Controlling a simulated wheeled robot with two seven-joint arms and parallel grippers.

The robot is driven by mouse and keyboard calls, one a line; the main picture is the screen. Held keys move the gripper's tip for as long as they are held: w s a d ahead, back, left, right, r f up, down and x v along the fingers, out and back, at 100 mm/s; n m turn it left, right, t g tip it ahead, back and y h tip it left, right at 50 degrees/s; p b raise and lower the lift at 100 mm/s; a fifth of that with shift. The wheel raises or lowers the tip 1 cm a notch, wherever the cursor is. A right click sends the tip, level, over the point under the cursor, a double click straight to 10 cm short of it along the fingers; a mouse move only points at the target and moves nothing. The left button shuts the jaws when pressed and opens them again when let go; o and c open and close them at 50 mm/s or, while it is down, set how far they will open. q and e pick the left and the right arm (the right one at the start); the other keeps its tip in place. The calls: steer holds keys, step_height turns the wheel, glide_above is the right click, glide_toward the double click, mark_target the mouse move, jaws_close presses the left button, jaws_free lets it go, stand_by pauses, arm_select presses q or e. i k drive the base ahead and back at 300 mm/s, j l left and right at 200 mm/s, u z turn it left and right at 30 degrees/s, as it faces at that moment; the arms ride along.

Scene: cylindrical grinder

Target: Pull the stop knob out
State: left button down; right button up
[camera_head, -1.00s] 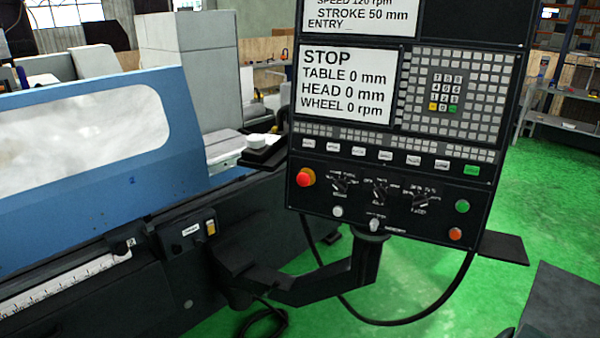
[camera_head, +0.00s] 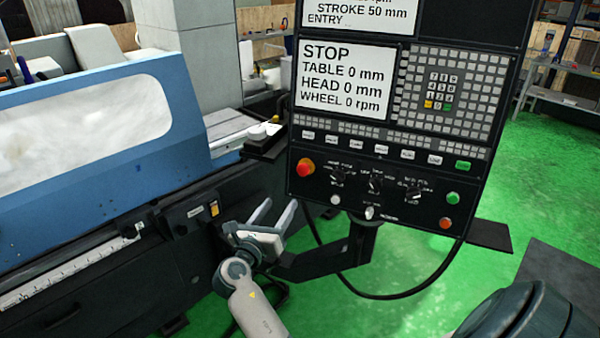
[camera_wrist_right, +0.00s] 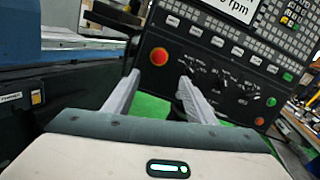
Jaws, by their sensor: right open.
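The stop knob (camera_head: 305,167) is a red mushroom knob on a yellow base, at the left edge of the black control panel (camera_head: 322,209). In the right wrist view the knob (camera_wrist_right: 158,56) shows beyond and between the fingertips, a little above them. My right gripper (camera_head: 280,204) is open and empty, below and left of the knob and apart from it. Its two fingers also show in the right wrist view (camera_wrist_right: 160,78). My left gripper is not in view.
The panel also has several rotary switches, a green button (camera_head: 453,198) and a red button (camera_head: 445,223). The blue grinder guard (camera_head: 160,70) is at the left. A dark support arm (camera_head: 330,262) runs below the panel.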

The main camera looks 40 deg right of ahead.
mark_target(302, 170)
steer(key=i+l, duration=0.15)
steer(key=l, duration=0.2)
steer(key=i+l, duration=0.15)
steer(key=l, duration=0.2)
steer(key=i+l, duration=0.15)
steer(key=l, duration=0.25)
